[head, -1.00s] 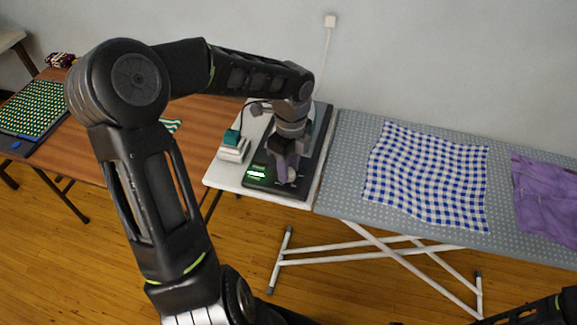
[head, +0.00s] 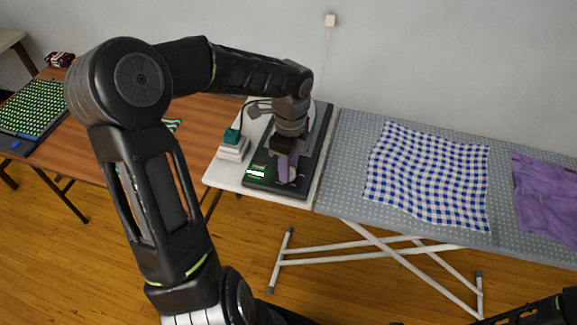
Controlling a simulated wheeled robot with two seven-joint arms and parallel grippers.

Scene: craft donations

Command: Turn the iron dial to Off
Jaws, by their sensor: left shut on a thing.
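The iron's dark base (head: 318,160) sits on the white board at the left end of the ironing board. A lit green display (head: 257,171) shows on its front left; its text is too small to read. My left gripper (head: 287,180) points down at the front of this base, just right of the display. It is shut on the dial, which its fingers and wrist mostly hide. I cannot read the dial's setting. Part of my right arm shows at the bottom right, but its gripper is out of view.
A teal and white block (head: 233,146) stands close to the left of the base. A blue checked cloth (head: 427,178) and a purple cloth (head: 548,203) lie on the grey ironing board (head: 345,180). A wooden table (head: 205,115) is on the left.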

